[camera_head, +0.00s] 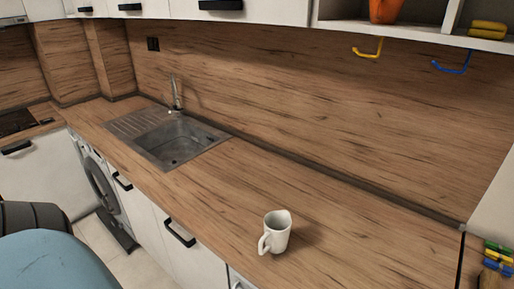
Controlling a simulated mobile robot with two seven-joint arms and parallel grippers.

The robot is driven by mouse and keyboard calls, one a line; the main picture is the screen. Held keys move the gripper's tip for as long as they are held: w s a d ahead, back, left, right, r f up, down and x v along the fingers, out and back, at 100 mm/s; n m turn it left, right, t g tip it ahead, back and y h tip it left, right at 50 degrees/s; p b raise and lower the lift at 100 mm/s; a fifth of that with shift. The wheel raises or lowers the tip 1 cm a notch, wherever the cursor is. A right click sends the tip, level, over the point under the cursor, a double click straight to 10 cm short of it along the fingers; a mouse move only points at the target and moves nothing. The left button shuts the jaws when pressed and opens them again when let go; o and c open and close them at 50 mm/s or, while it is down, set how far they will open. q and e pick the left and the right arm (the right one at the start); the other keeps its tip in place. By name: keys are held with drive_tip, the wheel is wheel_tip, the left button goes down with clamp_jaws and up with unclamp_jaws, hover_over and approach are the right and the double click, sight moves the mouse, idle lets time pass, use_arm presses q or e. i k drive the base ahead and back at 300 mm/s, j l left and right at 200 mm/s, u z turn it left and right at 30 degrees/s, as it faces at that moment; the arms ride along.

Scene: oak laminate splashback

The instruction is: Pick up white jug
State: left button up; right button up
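The white jug (279,234) stands upright on the wooden counter (340,218), near its front edge. Its handle is on the left side, toward the front. Nothing is touching the jug. Neither of my grippers shows in the head view.
A metal sink (176,143) with a tap (176,92) is set into the counter to the left. The counter around the jug is clear. Yellow (367,50) and blue (452,68) hooks hang under the shelf. Colourful small items (497,257) are at the lower right.

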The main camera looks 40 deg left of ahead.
sight(277, 224)
drive_tip(key=u, duration=1.2)
